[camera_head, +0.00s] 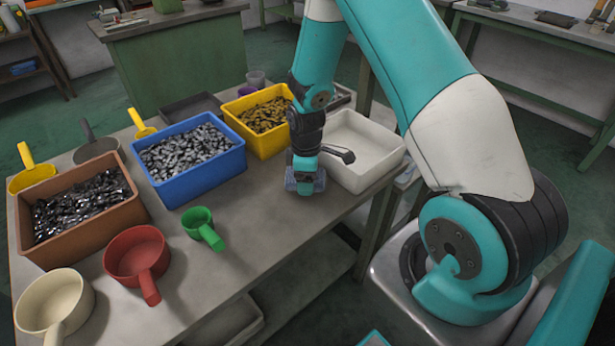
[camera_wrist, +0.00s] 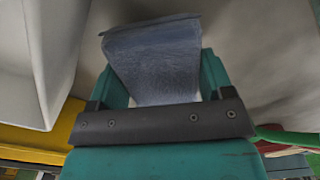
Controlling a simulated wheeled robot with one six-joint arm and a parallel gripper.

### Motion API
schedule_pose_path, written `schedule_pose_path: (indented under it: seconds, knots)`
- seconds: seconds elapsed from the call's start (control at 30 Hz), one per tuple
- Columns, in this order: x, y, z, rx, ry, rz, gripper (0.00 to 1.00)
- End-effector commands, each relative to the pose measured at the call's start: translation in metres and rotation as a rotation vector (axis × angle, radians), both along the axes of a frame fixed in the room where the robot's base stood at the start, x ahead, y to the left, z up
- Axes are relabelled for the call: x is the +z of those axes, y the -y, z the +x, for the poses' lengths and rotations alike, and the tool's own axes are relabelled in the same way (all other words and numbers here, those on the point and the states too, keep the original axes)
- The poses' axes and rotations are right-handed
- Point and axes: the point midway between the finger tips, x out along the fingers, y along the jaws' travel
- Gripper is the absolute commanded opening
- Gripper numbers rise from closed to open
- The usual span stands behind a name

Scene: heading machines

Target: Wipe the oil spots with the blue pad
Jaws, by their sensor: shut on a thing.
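The blue pad (camera_head: 292,185) is a small grey-blue block low over the workbench (camera_head: 262,222), just in front of the white bin. My gripper (camera_head: 305,178) points down and is shut on it. In the wrist view the pad (camera_wrist: 155,60) sits between the two teal fingers of my gripper (camera_wrist: 163,80). I cannot tell whether the pad touches the bench top. I cannot make out any oil spots; the bench under the pad and behind my arm is hidden.
The white bin (camera_head: 385,163) stands close right of my gripper. The blue bin (camera_head: 205,180) and yellow bin (camera_head: 268,147) of metal parts stand left and behind. The green scoop (camera_head: 200,222) and red scoop (camera_head: 125,265) lie front left. Bare bench shows in front.

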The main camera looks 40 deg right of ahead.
Motion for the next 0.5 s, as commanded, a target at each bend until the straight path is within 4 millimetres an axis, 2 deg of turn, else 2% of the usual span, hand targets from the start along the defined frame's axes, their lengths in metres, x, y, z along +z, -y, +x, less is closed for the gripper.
schedule_pose_path:
  seconds: [0.03,0.5]
  knots:
    - [0.008,-0.001,-0.001,0.001,-0.004,0.001,0.48]
    - [0.051,-0.007,0.001,0.011,-0.004,0.0,0.48]
